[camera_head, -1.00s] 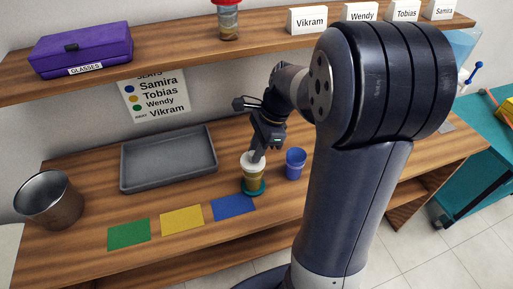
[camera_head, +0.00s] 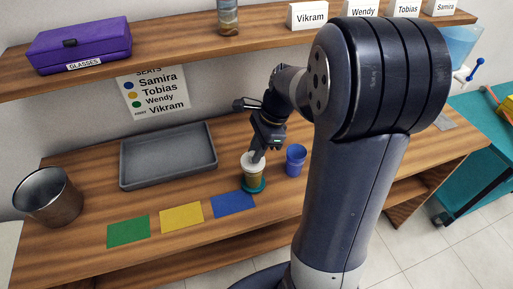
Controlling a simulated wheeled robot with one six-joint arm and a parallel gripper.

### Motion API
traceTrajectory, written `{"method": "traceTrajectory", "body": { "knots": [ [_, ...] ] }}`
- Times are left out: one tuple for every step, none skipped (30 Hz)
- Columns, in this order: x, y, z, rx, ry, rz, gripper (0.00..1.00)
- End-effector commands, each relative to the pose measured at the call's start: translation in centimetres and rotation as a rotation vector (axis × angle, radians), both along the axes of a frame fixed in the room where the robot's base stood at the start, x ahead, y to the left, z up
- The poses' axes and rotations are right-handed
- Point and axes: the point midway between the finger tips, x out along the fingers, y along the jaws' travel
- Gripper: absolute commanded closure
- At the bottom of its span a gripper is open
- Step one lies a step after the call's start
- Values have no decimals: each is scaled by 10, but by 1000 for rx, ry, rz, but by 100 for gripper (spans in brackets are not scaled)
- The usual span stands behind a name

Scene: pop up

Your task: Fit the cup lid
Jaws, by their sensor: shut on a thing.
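A paper cup (camera_head: 255,175) with a tan body stands upright on a round teal base (camera_head: 254,187) on the wooden counter. A white lid (camera_head: 251,156) is at the cup's rim. My gripper (camera_head: 258,156) points down over the cup and is shut on the lid. I cannot tell whether the lid is fully seated, as the gripper hides part of it.
A blue cup (camera_head: 296,160) stands close to the right. Blue (camera_head: 233,204), yellow (camera_head: 182,217) and green (camera_head: 128,231) mats lie in front. A grey tray (camera_head: 168,184) and a metal bin (camera_head: 48,197) are to the left. The shelf (camera_head: 170,60) with name cards overhangs behind.

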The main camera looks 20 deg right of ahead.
Motion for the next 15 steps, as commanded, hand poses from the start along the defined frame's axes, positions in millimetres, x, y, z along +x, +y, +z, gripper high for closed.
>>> {"method": "traceTrajectory", "body": {
  "knots": [
    [0,0,-2,0,0,0,100],
    [0,0,-3,0,0,0,100],
    [0,0,-3,0,0,0,100],
    [0,0,-3,0,0,0,100],
    [0,0,-3,0,0,0,100],
    [0,0,-3,0,0,0,100],
    [0,0,-3,0,0,0,100],
    [0,0,-3,0,1,0,100],
    [0,0,-3,0,1,0,100],
    [0,0,-3,0,1,0,100],
    [0,0,-3,0,1,0,100],
    [0,0,-3,0,1,0,80],
    [0,0,-3,0,1,0,77],
    [0,0,-3,0,1,0,75],
    [0,0,-3,0,1,0,72]
  ]
}}
